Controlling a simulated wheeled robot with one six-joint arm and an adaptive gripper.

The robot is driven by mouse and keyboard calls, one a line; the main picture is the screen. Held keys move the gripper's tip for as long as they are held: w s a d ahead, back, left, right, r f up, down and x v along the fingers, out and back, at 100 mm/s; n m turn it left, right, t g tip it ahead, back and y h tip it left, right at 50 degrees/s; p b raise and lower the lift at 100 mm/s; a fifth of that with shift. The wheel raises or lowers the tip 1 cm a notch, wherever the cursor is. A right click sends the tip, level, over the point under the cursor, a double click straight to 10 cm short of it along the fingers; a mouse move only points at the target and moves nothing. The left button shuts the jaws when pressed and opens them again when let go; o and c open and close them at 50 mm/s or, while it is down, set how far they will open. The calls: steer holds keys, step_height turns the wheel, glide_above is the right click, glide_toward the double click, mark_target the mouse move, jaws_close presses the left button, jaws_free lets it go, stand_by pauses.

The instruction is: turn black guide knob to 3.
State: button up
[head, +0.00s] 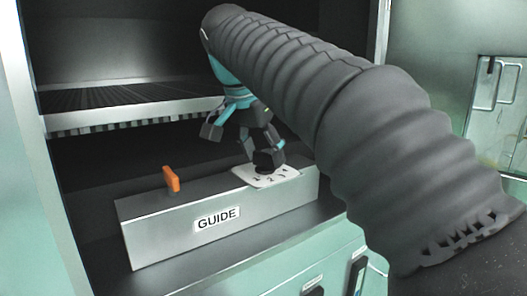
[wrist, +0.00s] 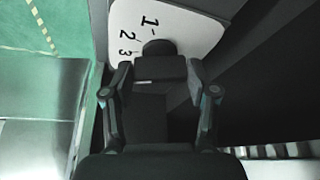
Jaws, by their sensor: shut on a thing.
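The black guide knob (head: 269,160) stands on a white number plate (head: 240,174) at the right end of the grey box labelled GUIDE. My gripper (head: 263,148) is over the knob from above, with its fingers shut on it. The plate (wrist: 190,25) there shows 1, 2 and 3 to the left of the knob. My gripper hides much of the knob, and I cannot tell which number it points to.
An orange lever (head: 172,179) stands on the left part of the grey GUIDE box (head: 160,228). A metal shelf (head: 130,100) spans the cabinet above and behind it. Green drawer fronts (head: 325,270) with dark handles lie below. An open green door or panel (head: 440,60) is at right.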

steer(key=o, duration=1.2)
steer(key=shift+c, duration=0.2)
steer(key=v, duration=0.7)
steer(key=shift+r, duration=0.25)
